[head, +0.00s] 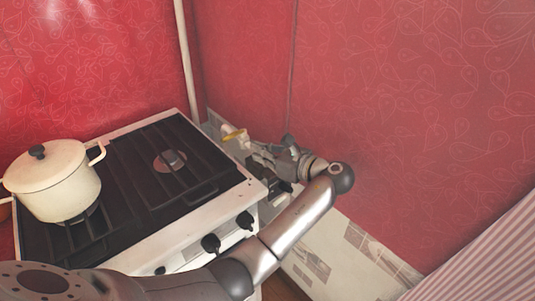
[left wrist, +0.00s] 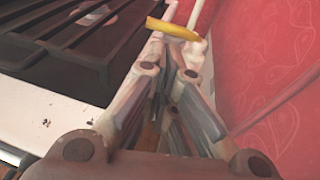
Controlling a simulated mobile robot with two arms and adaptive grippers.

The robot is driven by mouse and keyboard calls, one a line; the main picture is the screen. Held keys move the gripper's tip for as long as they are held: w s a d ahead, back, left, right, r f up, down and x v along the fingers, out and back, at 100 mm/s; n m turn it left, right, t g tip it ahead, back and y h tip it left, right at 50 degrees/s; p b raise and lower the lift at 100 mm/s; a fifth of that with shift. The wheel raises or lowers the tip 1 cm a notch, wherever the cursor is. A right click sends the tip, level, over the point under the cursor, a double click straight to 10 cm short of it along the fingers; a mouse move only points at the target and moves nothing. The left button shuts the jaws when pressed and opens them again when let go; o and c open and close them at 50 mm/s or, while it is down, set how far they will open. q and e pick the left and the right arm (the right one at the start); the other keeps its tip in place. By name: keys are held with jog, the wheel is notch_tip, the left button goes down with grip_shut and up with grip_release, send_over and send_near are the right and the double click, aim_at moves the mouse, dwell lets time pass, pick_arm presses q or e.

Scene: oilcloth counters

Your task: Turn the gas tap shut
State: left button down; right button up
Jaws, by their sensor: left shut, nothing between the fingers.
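The gas tap has a yellow lever (head: 235,134) just right of the stove's back right corner, low by the red wall. The lever also shows in the left wrist view (left wrist: 173,28), lying crosswise at the fingertips. My left gripper (head: 252,153) reaches in from the right side of the stove, just in front of the lever. Its fingers are shut with nothing between them, and in the left wrist view the tips (left wrist: 176,42) point at the lever. I cannot tell whether they touch it. My right gripper is not in view.
A white stove (head: 180,247) with black grates stands left of my arm. A cream lidded pot (head: 60,190) sits on its left burner. A pale pipe (head: 187,62) runs up the wall corner. The red wall (head: 400,120) is close on the right.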

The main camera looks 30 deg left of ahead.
aim_at(233, 136)
pick_arm(q)
jog(key=x, duration=0.8)
jog(key=shift+a, duration=0.35)
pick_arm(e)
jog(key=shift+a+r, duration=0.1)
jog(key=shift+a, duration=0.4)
pick_arm(q)
jog(key=shift+w, duration=0.1)
